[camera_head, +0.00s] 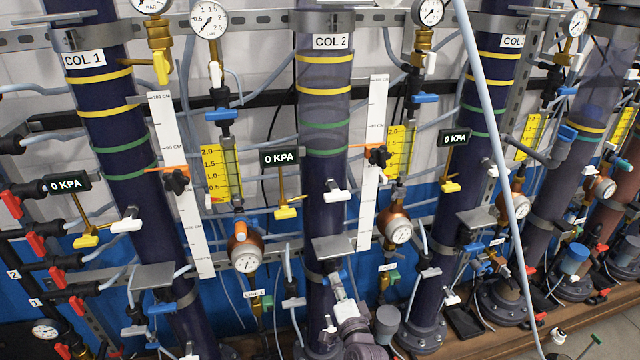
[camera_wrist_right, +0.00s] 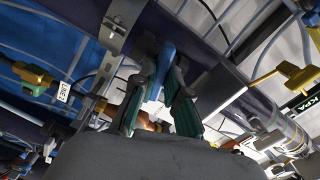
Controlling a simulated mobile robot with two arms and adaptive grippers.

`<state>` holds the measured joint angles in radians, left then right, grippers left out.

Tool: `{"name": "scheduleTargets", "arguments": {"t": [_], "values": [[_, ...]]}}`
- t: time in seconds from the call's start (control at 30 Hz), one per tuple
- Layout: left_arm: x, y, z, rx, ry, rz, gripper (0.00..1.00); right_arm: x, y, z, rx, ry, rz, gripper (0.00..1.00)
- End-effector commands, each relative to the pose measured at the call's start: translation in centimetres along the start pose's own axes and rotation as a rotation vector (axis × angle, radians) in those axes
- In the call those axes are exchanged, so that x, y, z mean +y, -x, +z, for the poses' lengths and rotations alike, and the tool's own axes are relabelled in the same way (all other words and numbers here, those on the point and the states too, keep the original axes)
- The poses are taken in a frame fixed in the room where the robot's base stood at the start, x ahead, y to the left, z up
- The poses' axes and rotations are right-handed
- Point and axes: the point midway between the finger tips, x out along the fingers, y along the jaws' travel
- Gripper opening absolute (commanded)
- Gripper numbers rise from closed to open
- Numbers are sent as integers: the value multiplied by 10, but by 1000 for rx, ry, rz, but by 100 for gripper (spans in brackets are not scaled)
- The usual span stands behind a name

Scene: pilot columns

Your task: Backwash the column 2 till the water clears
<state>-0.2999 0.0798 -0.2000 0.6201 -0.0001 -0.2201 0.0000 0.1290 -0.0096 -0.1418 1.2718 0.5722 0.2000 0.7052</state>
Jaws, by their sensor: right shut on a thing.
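Column 2 (camera_head: 325,210) stands upright mid-picture in the head view under its COL 2 label (camera_head: 330,42). Its tube looks greyish and see-through around the yellow and green bands, and dark below the lowest green band. My right gripper (camera_head: 346,303) is at the column's lower front, below a grey bracket. In the right wrist view its two green-padded fingers (camera_wrist_right: 162,85) are closed around a blue valve handle (camera_wrist_right: 166,58) beside the dark tube. The fingers partly hide the handle. My left gripper is out of view.
Column 1 (camera_head: 130,175) stands left and more columns stand right. A white ruler (camera_head: 373,165), a yellow flow scale (camera_head: 399,150) and a round gauge (camera_head: 398,232) are right of column 2. A 0 KPA display (camera_head: 280,158) is left. Thin hoses and valves crowd the space.

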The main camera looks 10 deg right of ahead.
Motion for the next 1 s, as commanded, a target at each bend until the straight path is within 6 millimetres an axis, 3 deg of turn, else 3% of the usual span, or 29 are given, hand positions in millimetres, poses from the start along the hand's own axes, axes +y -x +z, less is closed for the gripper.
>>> {"name": "scheduleTargets", "arguments": {"t": [0.13, 0.43, 0.67, 0.7, 0.83, 1.0], "values": [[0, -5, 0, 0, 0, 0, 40, 1, 0, 0, 1, -89, 0, 0], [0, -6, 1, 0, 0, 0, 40, 2, 0, 0, 1, -115, 1, 0], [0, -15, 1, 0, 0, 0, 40, 2, 0, 0, 2, -313, 0, 0], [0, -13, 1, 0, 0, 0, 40, 1, 0, -1, 2, -306, 1, 20], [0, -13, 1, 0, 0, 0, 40, 1, 0, -1, 1, -304, 1, 42], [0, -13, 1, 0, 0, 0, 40, 0, 0, 0, 1, -303, 0, 43]]}}
